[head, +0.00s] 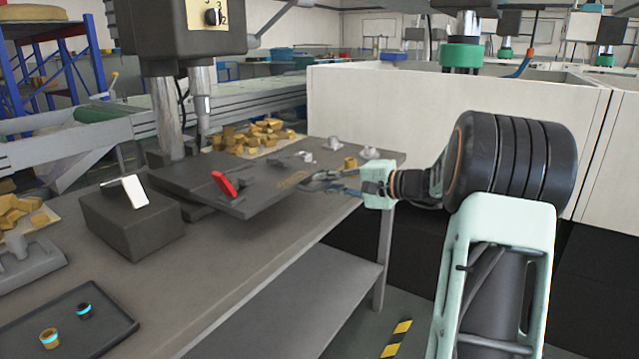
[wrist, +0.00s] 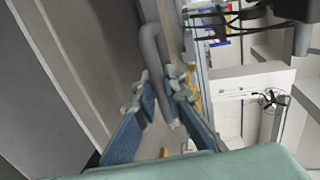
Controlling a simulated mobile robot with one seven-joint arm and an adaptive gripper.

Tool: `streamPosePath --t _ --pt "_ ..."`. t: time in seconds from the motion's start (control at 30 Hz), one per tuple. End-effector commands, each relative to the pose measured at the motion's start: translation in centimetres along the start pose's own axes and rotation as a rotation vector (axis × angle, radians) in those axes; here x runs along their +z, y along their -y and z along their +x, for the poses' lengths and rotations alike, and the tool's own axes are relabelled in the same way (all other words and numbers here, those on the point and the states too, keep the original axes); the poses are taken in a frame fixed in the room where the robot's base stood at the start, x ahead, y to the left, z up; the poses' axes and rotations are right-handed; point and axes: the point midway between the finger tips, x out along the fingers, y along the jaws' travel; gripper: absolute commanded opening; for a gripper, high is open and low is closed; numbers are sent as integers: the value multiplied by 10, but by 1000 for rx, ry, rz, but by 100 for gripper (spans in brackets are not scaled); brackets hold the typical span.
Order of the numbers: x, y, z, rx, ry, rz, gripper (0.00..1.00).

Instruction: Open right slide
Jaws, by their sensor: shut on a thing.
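A dark flat slide fixture (head: 275,198) lies on the grey workbench at the centre of the head view. A red handle (head: 224,183) stands on its left part, and a small grey metal fitting (head: 303,156) sits further back on its right. My gripper (head: 322,181) reaches in from the right, low at the fixture's right side. In the wrist view, the blue-padded fingers (wrist: 163,87) are closed around a grey bent bar handle (wrist: 150,50). The fingers hide part of the handle. Where it joins the slide cannot be made out.
A drill-like machine head (head: 180,28) stands over the bench. Yellow blocks (head: 262,134) are piled behind the fixture. A dark box (head: 133,222) and a tray (head: 75,325) with two small rings are at the left. A white tank wall (head: 385,110) rises behind my arm.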

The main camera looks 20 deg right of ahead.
Motion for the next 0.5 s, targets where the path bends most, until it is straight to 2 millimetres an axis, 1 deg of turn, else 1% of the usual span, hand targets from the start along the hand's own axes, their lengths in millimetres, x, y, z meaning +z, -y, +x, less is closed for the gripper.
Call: streamPosePath --t 0.23,0.27,0.4,0.5 --pt "0 2 2 -3 -1 -1 0" --pt "0 2 2 -3 -1 -1 13" --pt "0 2 1 -2 -1 -1 28" --pt "0 1 1 -2 -1 -1 28"
